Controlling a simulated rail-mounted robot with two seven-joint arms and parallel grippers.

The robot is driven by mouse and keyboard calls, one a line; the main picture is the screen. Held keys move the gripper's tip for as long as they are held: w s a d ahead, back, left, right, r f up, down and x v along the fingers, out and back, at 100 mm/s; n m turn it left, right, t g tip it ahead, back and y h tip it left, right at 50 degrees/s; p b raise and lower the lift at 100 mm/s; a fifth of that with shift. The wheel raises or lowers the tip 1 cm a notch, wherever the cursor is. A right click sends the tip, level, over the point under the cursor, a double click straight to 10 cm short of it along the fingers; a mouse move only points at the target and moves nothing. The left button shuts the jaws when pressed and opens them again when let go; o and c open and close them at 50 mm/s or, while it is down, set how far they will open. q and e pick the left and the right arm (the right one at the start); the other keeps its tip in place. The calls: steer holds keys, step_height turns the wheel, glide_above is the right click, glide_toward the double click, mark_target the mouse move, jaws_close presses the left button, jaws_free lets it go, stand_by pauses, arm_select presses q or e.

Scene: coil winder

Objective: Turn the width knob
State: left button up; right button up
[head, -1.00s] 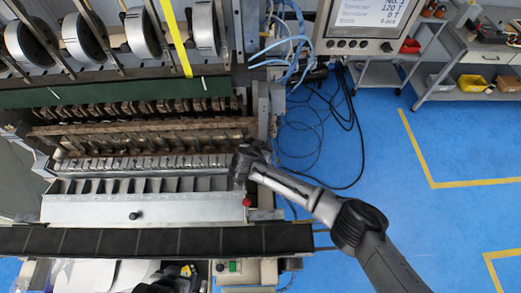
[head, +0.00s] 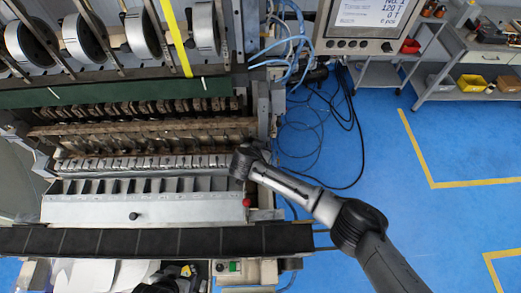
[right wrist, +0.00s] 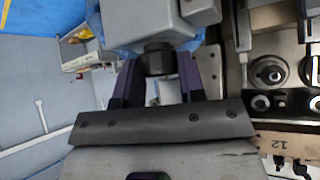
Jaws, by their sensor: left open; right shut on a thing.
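In the right wrist view, a dark faceted knob (right wrist: 157,60), taken as the width knob, sits below a grey housing. My right gripper (right wrist: 157,85) has its two dark fingers on either side of it and is shut on it. In the head view my right arm reaches in from the lower right to the machine's right end, and its gripper is hidden beneath the wrist. My left gripper (head: 166,280) is a dark shape at the bottom edge of the head view, partly cut off. It is open and apart from the knob.
The winder's slotted metal tray (head: 110,208) has a small black knob (head: 134,216) and a red knob (head: 246,202). A dark belt (head: 130,241) runs along the front. A control screen (head: 370,14) stands at upper right. Blue floor at right is mostly clear; cables hang beside the machine.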

steer(key=shift+s+n+y, duration=0.1)
steer(key=shift+n+y, duration=0.2)
steer(key=shift+d+n+t+y+p, duration=0.1)
steer(key=shift+n+t+y+p, duration=0.2)
steer(key=shift+n+y+p, duration=0.3)
steer(key=shift+d+n+y+p, duration=0.1)
steer(key=shift+n+y+p, duration=1.15)
steer(key=shift+n, duration=0.75)
steer(key=o, duration=0.9)
steer(key=v, duration=1.3)
steer(key=shift+s+d+r, duration=0.2)
steer(key=shift+s+d, duration=0.05)
steer(key=shift+s, duration=0.05)
